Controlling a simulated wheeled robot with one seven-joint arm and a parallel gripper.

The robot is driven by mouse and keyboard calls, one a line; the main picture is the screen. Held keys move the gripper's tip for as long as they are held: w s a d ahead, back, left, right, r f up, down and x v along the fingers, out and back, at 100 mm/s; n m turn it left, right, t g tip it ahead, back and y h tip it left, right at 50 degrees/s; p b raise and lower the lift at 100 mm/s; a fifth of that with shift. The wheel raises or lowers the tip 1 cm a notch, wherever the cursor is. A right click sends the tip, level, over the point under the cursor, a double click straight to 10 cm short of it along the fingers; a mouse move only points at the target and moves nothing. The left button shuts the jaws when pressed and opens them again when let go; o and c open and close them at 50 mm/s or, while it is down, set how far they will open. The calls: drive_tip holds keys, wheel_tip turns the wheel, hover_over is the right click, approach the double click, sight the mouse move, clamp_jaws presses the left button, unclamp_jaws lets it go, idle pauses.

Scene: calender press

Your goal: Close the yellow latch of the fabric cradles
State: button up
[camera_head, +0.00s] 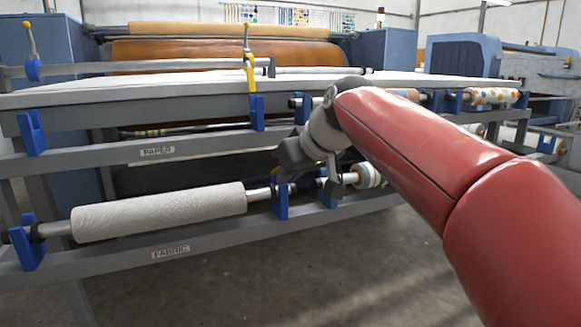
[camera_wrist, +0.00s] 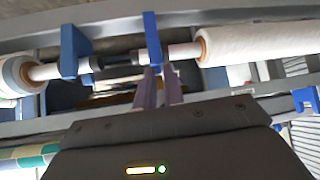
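The white fabric roll (camera_head: 160,212) lies on its bar in the blue fabric cradles, a left one (camera_head: 25,245) and a right one (camera_head: 281,200), on the lower rail. Yellow latches show higher up: one (camera_head: 250,75) above the middle blue bracket and one (camera_head: 28,25) at the far left. My gripper (camera_head: 285,178) is just above the right fabric cradle. Contact cannot be told.
A second blue cradle (camera_head: 327,191) with a striped roll (camera_head: 368,175) stands just right of my gripper. The paper rail (camera_head: 200,148) and the white table (camera_head: 150,92) lie above. Grey floor (camera_head: 340,270) in front is clear.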

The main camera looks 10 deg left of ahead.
drive_tip(key=o, duration=0.4)
drive_tip(key=shift+r, duration=0.2)
drive_tip(key=shift+o, duration=0.2)
drive_tip(key=p+v, duration=0.1)
drive_tip(key=v, duration=0.6)
drive_tip(key=shift+s+d+r, duration=0.2)
drive_tip(key=shift+r, duration=0.05)
drive_tip(key=shift+c, duration=0.4)
